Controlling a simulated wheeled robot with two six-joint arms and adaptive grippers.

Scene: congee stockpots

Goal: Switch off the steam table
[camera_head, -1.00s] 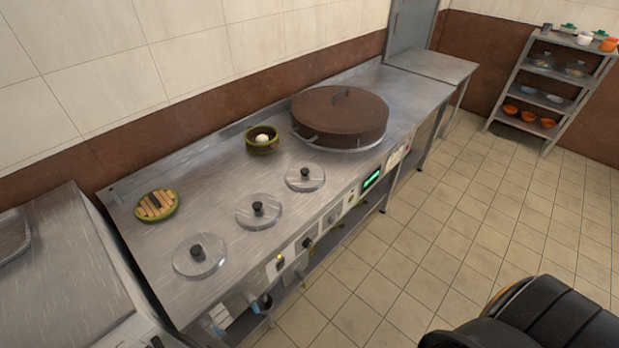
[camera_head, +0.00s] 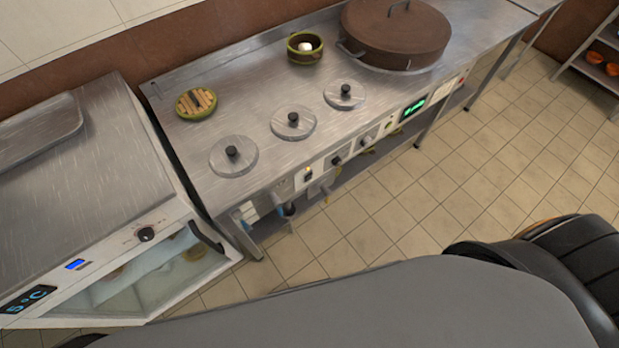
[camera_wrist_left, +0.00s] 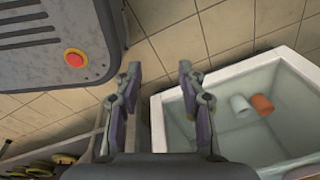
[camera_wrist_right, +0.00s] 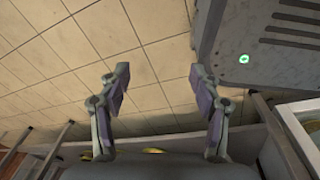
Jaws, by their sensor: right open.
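The steam table is a long steel counter (camera_head: 200,138) with three round lidded wells (camera_head: 234,157) in its top. Neither gripper shows in the head view. Neither touches the panel.
A large brown lidded pot (camera_head: 395,35), a green bowl (camera_head: 305,48) and a bamboo tray (camera_head: 196,103) stand on the counter. A glass-fronted cabinet (camera_head: 75,283) adjoins at left.

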